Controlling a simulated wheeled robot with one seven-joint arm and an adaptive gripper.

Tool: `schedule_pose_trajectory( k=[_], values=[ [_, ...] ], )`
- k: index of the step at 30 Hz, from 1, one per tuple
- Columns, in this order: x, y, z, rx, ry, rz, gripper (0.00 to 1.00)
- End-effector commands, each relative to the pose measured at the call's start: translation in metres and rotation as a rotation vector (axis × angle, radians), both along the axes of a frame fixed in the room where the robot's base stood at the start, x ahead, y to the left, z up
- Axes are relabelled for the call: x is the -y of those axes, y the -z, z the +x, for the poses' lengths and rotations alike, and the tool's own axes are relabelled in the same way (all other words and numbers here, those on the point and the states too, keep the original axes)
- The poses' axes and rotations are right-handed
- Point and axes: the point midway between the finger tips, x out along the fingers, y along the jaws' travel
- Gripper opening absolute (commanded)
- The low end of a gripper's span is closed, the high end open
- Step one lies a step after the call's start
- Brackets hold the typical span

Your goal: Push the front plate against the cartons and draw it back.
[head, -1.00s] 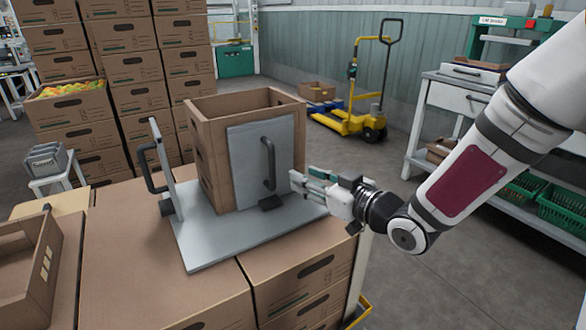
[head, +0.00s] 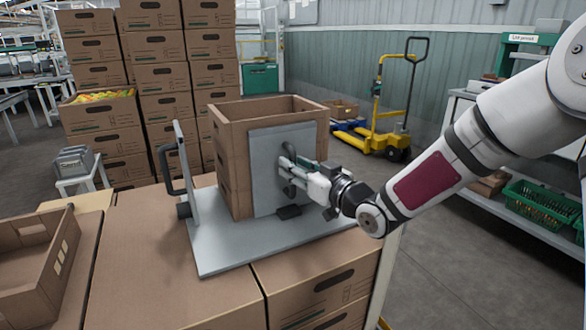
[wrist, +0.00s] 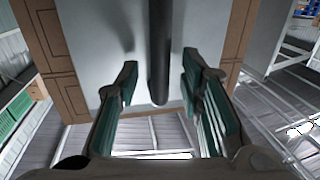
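The front plate (head: 262,200) is a flat grey upright panel with a dark vertical bar handle (wrist: 160,60). It stands against or very close to the near face of the brown cartons (head: 228,165); I cannot tell if it touches. The cartons sit on a grey base plate (head: 225,255) with a second upright side plate (head: 187,150) at the left. My gripper (head: 285,170) is at the front plate's handle. In the wrist view its two green-padded fingers (wrist: 160,85) are apart, one on each side of the bar, with gaps showing. The fingers partly hide the handle in the head view.
The base plate rests on closed brown cartons (head: 170,265). An open empty carton (head: 40,275) lies at the left. Tall carton stacks (head: 165,75) and a yellow pallet truck (head: 385,138) stand behind. A workbench with green crates (head: 540,207) is at the right.

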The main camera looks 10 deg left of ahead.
Motion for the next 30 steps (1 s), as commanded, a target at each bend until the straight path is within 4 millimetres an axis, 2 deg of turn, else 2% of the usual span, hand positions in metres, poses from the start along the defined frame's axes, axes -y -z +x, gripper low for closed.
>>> schedule_pose_trajectory(
  k=[4, 14, 17, 19, 26, 30],
  values=[
    [-0.0089, 0.0007, 0.0081, 0.0, -0.001, 0.0, 0.35],
    [-0.0108, 0.0001, 0.0107, -0.001, 0.0, -0.001, 0.35],
    [-0.0109, 0.0001, 0.0106, -0.001, 0.0, -0.001, 0.17],
    [-0.0108, 0.0002, 0.0106, -0.001, 0.0, -0.001, 0.01],
    [-0.0105, 0.0002, 0.0101, -0.001, 0.0, -0.001, 0.0],
    [-0.0053, 0.0002, 0.0026, -0.001, 0.0, -0.002, 0.0]
  ],
)
